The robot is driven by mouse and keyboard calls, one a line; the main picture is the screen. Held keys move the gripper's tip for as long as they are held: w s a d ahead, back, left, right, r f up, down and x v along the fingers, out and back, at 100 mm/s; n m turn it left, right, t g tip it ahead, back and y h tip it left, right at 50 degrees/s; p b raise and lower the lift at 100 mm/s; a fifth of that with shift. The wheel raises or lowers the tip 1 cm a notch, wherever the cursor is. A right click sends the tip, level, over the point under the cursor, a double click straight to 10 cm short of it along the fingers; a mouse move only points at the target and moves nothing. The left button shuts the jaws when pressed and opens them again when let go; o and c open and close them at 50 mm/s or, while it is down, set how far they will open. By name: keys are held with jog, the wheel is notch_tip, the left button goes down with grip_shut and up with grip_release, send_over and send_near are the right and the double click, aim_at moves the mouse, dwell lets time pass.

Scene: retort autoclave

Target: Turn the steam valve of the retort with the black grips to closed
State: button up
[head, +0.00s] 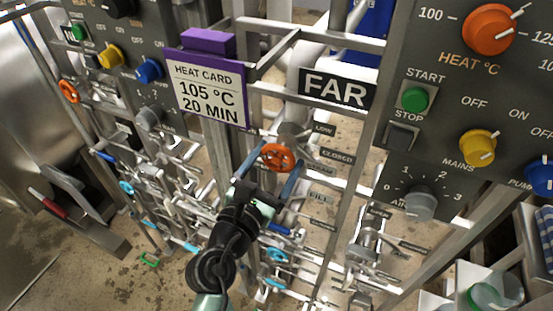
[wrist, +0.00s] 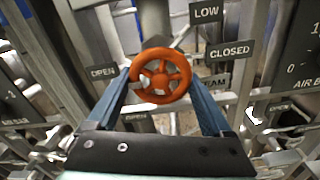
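An orange handwheel (head: 277,157) sits on a pipe below the FAR sign, by labels LOW, CLOSED and STEAM. In the wrist view the wheel (wrist: 160,75) faces me, with the CLOSED label (wrist: 230,51) to its upper right and an OPEN label (wrist: 103,73) to its left. My gripper (head: 279,171) is open, its blue fingers on either side of the wheel. In the wrist view the fingertips (wrist: 162,80) lie close to the rim; I cannot tell whether they touch it. No pointer on the wheel is clear, and I see no black grips.
A second orange wheel (head: 68,91) is on the left unit, where a lever has a red grip (head: 51,207). The heat card (head: 208,91) and FAR sign (head: 337,88) hang above. The right control panel (head: 450,120) and crowded pipes and levers surround my gripper closely.

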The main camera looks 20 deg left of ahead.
jog(key=c, duration=0.5)
jog(key=shift+o, duration=0.2)
